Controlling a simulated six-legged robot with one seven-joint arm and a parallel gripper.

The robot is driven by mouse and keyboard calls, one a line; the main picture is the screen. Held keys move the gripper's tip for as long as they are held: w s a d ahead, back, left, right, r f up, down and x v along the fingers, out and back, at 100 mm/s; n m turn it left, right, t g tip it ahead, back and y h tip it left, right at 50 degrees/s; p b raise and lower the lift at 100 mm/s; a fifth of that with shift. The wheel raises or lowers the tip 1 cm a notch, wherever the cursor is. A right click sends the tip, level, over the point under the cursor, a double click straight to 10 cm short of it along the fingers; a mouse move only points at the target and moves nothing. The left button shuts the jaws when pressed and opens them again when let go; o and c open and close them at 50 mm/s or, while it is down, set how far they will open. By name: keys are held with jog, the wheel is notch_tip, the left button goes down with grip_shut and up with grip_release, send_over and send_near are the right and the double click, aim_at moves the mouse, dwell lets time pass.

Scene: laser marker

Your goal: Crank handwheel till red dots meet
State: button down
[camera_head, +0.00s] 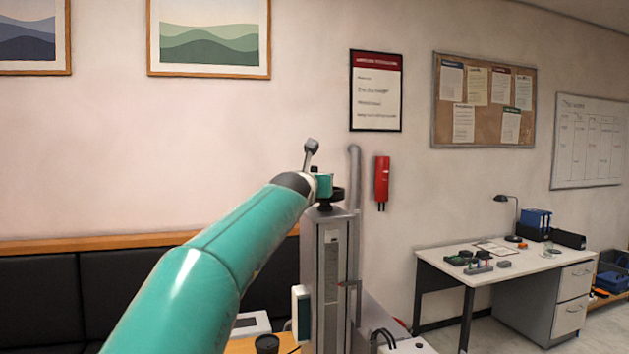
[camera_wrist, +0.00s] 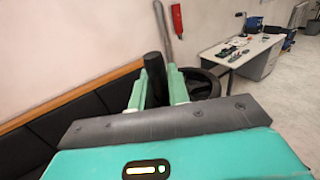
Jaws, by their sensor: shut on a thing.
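The laser marker's grey column (camera_head: 319,265) stands upright right of centre in the head view. The black handwheel (camera_head: 337,194) lies flat on its top, partly hidden by my gripper (camera_head: 322,186). In the wrist view the handwheel's dark rim (camera_wrist: 207,86) shows to the right of the fingers. My gripper (camera_wrist: 157,88) has its two green fingers on either side of the wheel's upright black handle (camera_wrist: 153,70) and is shut on it. No red dots show in either view; the work area under the laser head is out of sight.
A grey hose (camera_head: 355,170) rises just behind the column, close to my gripper. A red wall-mounted unit (camera_head: 382,180) hangs to its right. A white desk (camera_head: 480,262) with small items stands at the right. A black padded bench (camera_head: 40,300) runs along the left wall.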

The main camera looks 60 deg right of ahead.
jog(key=shift+s+d+r+m+g, duration=0.15)
jog(key=shift+m+g, duration=0.25)
jog(key=shift+g, duration=0.3)
jog(key=shift+s+d+f+m+g, duration=0.1)
jog(key=shift+m+g, duration=0.3)
jog(key=shift+g, duration=0.3)
jog(key=shift+r+m+g+h, duration=0.1)
jog(key=shift+m+g+h, duration=0.2)
jog(key=shift+w+g, duration=0.15)
jog(key=shift+g, duration=0.15)
jog(key=c, duration=1.4)
grip_release()
jog(key=shift+w, duration=0.25)
jog(key=a, duration=0.9)
jog(key=s+a, duration=0.1)
jog(key=a, duration=0.4)
jog(key=shift+o, duration=0.2)
